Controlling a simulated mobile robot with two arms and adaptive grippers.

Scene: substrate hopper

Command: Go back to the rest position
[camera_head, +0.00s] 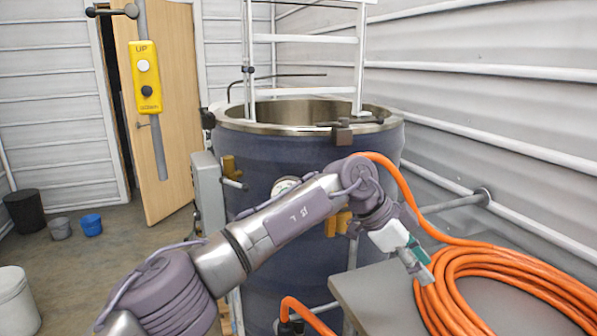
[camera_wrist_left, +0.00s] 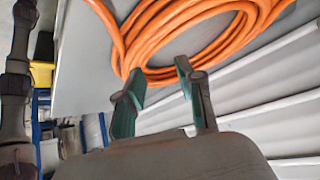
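My left arm reaches in from the lower left of the head view, across the front of the hopper. Its gripper (camera_head: 420,264) is at the right, over the grey table beside the orange hose. In the left wrist view the two green-padded fingers (camera_wrist_left: 158,72) stand apart with nothing between them. The coiled orange hose (camera_head: 452,290) lies on the grey table; it also shows beyond the fingertips in the left wrist view (camera_wrist_left: 190,40). Whether a finger touches the hose is hard to tell. My right gripper does not show.
The dark blue hopper (camera_head: 262,155) with a metal rim and a white ladder frame (camera_head: 305,38) stands behind the arm. The grey table (camera_head: 372,298) is at the lower right. A yellow pendant (camera_head: 146,75) hangs at the left. Buckets (camera_head: 91,224) stand on open floor.

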